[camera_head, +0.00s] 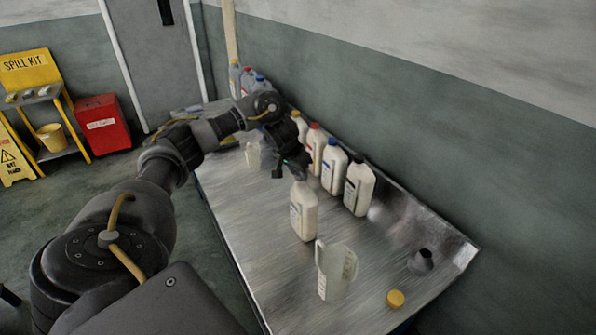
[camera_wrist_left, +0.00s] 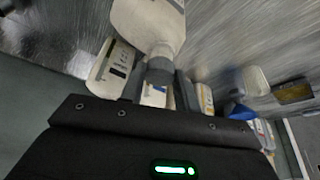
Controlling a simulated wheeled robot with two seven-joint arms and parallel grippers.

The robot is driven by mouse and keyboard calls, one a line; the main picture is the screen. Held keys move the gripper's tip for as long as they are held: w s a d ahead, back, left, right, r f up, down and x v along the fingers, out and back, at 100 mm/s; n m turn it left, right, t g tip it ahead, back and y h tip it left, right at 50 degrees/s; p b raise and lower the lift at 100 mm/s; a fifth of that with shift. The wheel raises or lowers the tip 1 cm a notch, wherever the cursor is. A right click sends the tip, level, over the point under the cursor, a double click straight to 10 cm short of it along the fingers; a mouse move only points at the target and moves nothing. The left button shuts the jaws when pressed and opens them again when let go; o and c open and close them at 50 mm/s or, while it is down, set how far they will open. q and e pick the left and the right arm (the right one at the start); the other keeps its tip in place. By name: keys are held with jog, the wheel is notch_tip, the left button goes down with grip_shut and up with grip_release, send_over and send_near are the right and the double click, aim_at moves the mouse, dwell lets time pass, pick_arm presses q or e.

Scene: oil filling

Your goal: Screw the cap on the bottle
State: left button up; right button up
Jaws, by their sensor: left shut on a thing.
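A white bottle (camera_head: 303,215) stands upright on the metal bench. My left gripper (camera_head: 298,172) is directly over its top, pointing down. In the left wrist view the bottle (camera_wrist_left: 148,22) is at the top, with its neck towards the fingers. A dark round cap (camera_wrist_left: 160,68) is at the neck, between the fingers. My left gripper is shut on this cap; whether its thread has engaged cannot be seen. The head view hides the cap behind the gripper. My right gripper is not in view.
A clear measuring jug (camera_head: 335,270) stands in front of the bottle. A yellow cap (camera_head: 395,299) and a dark funnel (camera_head: 421,262) are to the right. Several capped bottles, one black-capped (camera_head: 359,188), line the wall behind. The bench (camera_head: 250,240) is bare left of the bottle.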

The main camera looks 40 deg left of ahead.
pick_arm(q)
jog(key=shift+f, duration=0.5)
jog(key=shift+f, duration=0.2)
dwell(0.5)
jog(key=o, duration=1)
jog(key=p+v, duration=0.3)
jog(key=v, duration=0.7)
jog(key=shift+s+r, duration=0.2)
jog(key=shift+r, duration=0.1)
